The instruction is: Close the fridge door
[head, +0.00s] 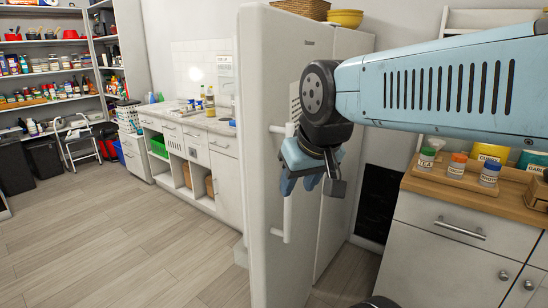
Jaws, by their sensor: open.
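The fridge (350,120) is tall and white, in the middle of the head view. Its door (262,90) seems to stand open toward me, with its narrow edge and outer face showing; the inside is hidden. A long white vertical handle (287,222) is on the outer face. My gripper (313,186) is open, fingers pointing down, in front of the outer face at handle height. It covers the middle of the handle. I cannot tell whether it touches the door or handle.
A wooden-topped cabinet (440,232) with jars stands to the right. A wicker basket (302,8) and yellow bowls (345,18) sit on the fridge. A white counter (190,120) and shelves (50,70) stand behind left. The wood floor (110,235) at left is clear.

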